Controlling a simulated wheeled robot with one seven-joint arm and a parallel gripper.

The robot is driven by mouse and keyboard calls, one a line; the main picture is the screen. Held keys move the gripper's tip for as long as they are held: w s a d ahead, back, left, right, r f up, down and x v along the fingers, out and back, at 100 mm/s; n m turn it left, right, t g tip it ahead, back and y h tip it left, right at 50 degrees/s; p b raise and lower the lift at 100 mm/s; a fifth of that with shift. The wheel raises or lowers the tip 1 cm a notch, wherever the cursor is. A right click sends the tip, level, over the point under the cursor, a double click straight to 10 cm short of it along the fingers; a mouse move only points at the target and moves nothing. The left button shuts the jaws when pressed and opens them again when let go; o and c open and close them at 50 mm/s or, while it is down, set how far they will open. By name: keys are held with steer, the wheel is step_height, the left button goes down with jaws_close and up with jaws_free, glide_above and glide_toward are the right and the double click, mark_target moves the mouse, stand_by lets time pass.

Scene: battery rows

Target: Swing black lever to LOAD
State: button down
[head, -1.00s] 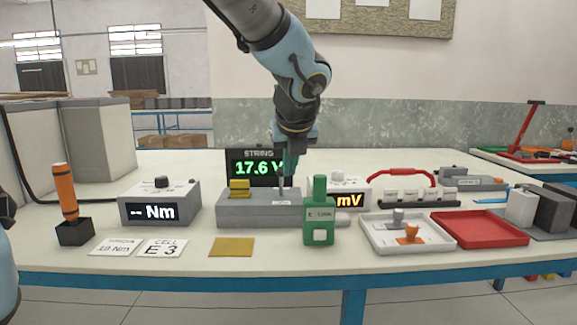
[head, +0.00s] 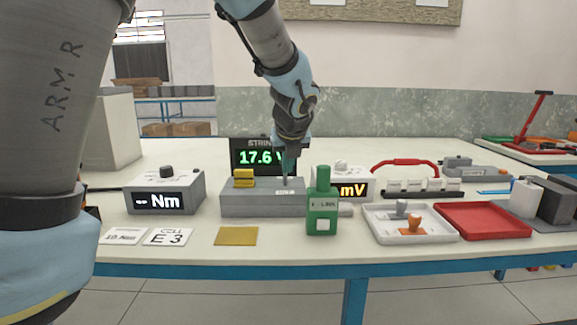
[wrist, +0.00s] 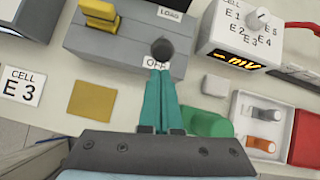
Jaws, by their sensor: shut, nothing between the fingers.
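The grey switch box (head: 262,205) stands mid-table, with a yellow block on its left part. The dark upright lever (wrist: 162,48) rises from its right part, seen from above in the wrist view. It stands right by the OFF label (wrist: 155,62); the LOAD label (wrist: 170,13) lies at the far side. In the head view the lever (head: 285,181) is a thin post. My gripper (wrist: 158,73) is shut and empty, its teal fingertips at the near side of the lever, beside the OFF label. Whether they touch the lever I cannot tell.
A green bottle (head: 322,215) stands close at the front right of the box. The mV meter (head: 352,188) is behind it. The Nm meter (head: 165,195) is at left. A white tray (head: 375,236) and red tray (head: 483,222) lie at right.

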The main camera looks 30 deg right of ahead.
steer(key=shift+r+p, duration=0.15)
steer(key=shift+p, duration=0.15)
steer(key=shift+w+r+p, duration=0.25)
steer(key=shift+p, duration=0.8)
